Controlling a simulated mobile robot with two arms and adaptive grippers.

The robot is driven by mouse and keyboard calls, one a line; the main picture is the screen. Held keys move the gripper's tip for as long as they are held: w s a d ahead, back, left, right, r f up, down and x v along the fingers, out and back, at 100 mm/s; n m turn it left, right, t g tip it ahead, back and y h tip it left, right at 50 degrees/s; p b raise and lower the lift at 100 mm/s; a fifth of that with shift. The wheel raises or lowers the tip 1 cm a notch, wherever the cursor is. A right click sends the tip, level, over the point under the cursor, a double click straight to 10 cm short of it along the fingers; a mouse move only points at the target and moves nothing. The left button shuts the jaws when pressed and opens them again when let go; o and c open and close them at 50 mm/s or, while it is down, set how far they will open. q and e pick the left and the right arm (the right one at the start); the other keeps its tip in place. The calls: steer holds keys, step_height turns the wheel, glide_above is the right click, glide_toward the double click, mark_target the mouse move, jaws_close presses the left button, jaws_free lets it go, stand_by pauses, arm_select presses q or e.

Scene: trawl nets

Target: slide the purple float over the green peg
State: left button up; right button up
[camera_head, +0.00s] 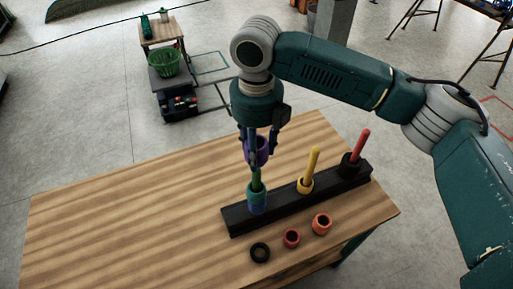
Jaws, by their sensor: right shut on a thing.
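The purple float (262,149) is held between the fingers of my right gripper (258,150), which points down from above. The green peg (257,181) stands upright at the left end of the black base (283,203). A blue ring (257,203) sits around the green peg's lower part. The float is above the peg's top and close to it; whether the tip is inside the float's hole is hidden by the fingers. My left gripper is not in view.
The same base carries a yellow peg (312,162) with a yellow ring and a red peg (359,146) with a black ring. A black ring (260,252), a red ring (291,238) and an orange ring (321,223) lie in front. The wooden table's (120,220) left side is clear.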

steer(key=shift+s+f+b, duration=0.1)
steer(key=shift+f+b, duration=1.3)
steer(key=shift+f, duration=0.3)
steer(key=shift+f+b, duration=0.6)
steer(key=shift+f, duration=1.9)
steer(key=o, duration=1.2)
step_height(320, 180, up, 12)
